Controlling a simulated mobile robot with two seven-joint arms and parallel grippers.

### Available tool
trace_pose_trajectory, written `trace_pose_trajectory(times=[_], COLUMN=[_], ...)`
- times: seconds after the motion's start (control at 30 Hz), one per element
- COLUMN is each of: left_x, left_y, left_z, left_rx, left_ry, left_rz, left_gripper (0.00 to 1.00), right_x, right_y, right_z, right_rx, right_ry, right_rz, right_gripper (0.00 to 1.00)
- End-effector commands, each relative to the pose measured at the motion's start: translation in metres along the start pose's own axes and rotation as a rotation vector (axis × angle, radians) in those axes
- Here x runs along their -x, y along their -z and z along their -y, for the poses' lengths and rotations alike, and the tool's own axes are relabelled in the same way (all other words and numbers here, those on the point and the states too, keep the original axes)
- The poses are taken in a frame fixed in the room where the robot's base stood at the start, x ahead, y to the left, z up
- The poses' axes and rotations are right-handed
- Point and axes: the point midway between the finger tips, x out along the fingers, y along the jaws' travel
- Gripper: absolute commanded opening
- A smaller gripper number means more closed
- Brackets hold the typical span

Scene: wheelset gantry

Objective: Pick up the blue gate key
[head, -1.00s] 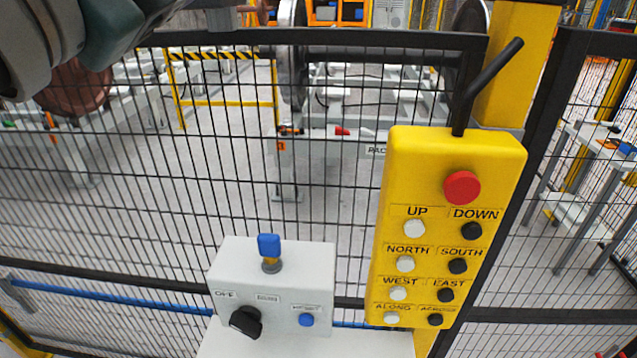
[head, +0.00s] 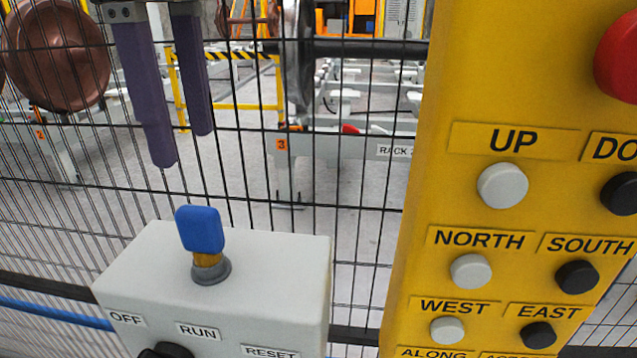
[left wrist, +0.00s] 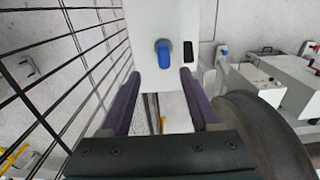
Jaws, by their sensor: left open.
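The blue gate key (head: 200,229) stands upright in a grey collar on top of the white control box (head: 245,262). In the left wrist view a blue piece that looks like the key (left wrist: 164,53) shows beyond the fingertips, roughly between them. My left gripper (head: 182,148) has long purple fingers pointing down, spread apart with nothing between them. In the head view it is above and slightly left of the key, not touching it. The fingers also show in the left wrist view (left wrist: 160,74). My right gripper is in neither view.
A yellow push-button pendant (head: 415,250) stands close on the right. A black mesh fence (head: 355,215) runs behind the box. The box front carries a black knob (head: 165,351) and OFF, RUN and RESET labels. Beyond the fence are racks and a copper-coloured wheel (head: 60,55).

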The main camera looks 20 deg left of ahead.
Motion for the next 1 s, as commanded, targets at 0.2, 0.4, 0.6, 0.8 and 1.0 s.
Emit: trace_pose_trajectory(times=[0.2, 0.4, 0.6, 0.8, 1.0], left_x=[-0.029, -0.048, -0.080, -0.088, -0.088], left_y=[0.000, 0.001, 0.002, 0.002, 0.002], left_z=[0.002, 0.005, 0.006, 0.005, 0.005], left_rx=[-0.003, -0.003, -0.003, -0.003, -0.003], left_ry=[0.005, 0.008, 0.006, 0.002, 0.002], left_rz=[0.001, 0.001, 0.003, 0.005, 0.005], left_gripper=[0.62, 0.62, 0.62, 0.62, 0.52], right_x=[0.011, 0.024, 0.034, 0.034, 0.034], right_y=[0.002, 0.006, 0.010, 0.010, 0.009], right_z=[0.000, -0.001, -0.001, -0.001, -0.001], right_rx=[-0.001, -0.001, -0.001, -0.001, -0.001], right_ry=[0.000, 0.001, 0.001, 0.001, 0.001], right_rz=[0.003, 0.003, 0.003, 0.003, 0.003], right_gripper=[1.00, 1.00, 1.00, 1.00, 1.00])
